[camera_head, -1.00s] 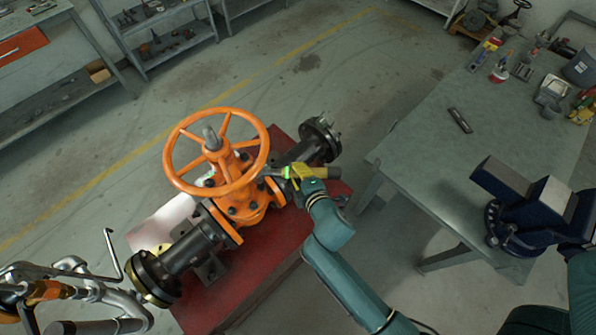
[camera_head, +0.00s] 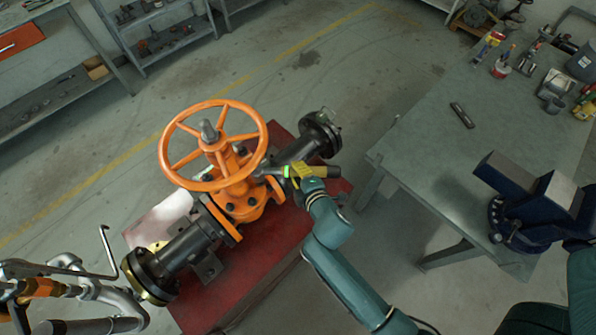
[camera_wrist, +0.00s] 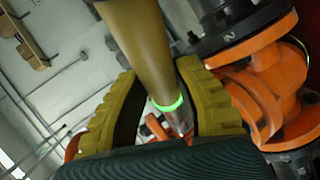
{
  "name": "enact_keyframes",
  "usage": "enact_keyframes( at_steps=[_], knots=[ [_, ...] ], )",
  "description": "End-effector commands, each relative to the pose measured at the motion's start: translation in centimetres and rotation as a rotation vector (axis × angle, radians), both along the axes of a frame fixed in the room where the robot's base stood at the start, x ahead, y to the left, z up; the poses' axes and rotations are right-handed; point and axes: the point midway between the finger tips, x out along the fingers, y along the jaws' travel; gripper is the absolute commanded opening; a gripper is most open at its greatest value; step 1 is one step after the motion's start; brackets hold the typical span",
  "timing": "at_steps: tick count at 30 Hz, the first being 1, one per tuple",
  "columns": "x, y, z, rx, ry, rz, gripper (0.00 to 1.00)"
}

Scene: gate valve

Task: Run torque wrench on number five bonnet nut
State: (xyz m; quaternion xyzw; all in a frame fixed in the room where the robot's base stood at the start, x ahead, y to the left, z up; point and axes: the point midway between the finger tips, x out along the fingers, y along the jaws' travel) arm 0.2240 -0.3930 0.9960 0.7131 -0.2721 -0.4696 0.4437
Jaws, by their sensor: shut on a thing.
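The gate valve's orange bonnet (camera_head: 240,202) and handwheel (camera_head: 213,145) stand on a red base (camera_head: 262,262), with dark bonnet nuts around the flange. My gripper (camera_head: 300,174), at the bonnet's right side, is shut on the torque wrench (camera_head: 324,172). The wrench has a yellow-brown handle and a glowing green ring. Its shaft points left toward the bonnet flange; the handwheel partly hides that area. In the wrist view the handle (camera_wrist: 140,40) passes between the yellow finger pads. The wrench's head is hidden, so I cannot tell whether it sits on a nut or which one.
A grey workbench (camera_head: 430,150) with a blue vise (camera_head: 535,205) stands at the right. Black pipe flanges (camera_head: 320,135) lie at both valve ends. Silver piping (camera_head: 75,290) fills the lower left. Shelves (camera_head: 165,30) line the back; the floor between is clear.

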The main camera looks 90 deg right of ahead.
Motion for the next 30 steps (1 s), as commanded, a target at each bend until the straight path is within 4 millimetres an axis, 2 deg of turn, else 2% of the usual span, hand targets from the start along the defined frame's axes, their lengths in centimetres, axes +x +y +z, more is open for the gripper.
enact_keyframes(
  at_steps=[1, 25, 30],
  knots=[
    [0.2, -0.1, 0.3, -0.009, -0.006, 0.002, 0.0],
    [0.2, -0.2, -2.7, -0.009, -0.007, 0.001, 0.0],
    [0.2, -0.2, -2.8, -0.009, -0.007, 0.001, 0.0]
  ],
)
